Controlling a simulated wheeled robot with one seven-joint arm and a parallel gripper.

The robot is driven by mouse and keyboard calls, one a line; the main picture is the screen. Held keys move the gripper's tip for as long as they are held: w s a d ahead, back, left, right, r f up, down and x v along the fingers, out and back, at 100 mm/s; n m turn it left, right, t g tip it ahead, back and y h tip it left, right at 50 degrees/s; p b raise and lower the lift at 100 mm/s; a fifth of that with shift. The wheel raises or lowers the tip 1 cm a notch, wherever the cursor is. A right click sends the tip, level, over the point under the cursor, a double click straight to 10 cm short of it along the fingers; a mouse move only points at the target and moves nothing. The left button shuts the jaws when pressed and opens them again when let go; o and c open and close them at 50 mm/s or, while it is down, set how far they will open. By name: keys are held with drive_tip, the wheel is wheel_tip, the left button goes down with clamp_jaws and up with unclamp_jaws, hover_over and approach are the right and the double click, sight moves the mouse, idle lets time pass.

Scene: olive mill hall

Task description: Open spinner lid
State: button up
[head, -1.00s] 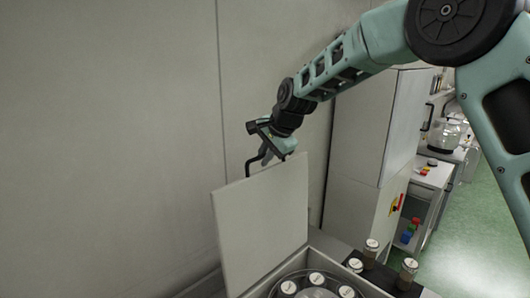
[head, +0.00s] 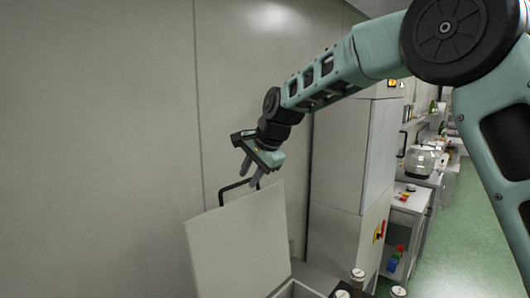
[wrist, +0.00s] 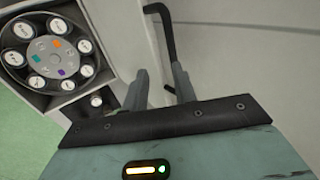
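The spinner lid (head: 238,245) is a pale flat panel standing raised, tilted back a little, with a black bar handle (head: 225,194) at its top edge. My gripper (head: 253,177) is at the right end of that handle, its fingers pointing down. In the wrist view the two grey fingers (wrist: 160,88) are apart, and the black handle (wrist: 168,32) runs down close to the right finger. Whether it touches is unclear. The uncovered spinner rotor (wrist: 55,58), a grey disc with a ring of white-capped tubes and coloured marks, shows at the left. The lid's lower part is cut off in the head view.
A plain grey wall (head: 95,140) stands behind the lid. A tall grey cabinet (head: 338,165) stands to the right. Tubes with pale caps (head: 357,274) stand beside the spinner.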

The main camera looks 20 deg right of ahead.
drive_tip(key=b+v, duration=0.3)
drive_tip(key=v, duration=0.9)
drive_tip(key=shift+r+b, duration=0.2)
drive_tip(key=shift+b, duration=0.15)
drive_tip(key=shift+s, duration=0.1)
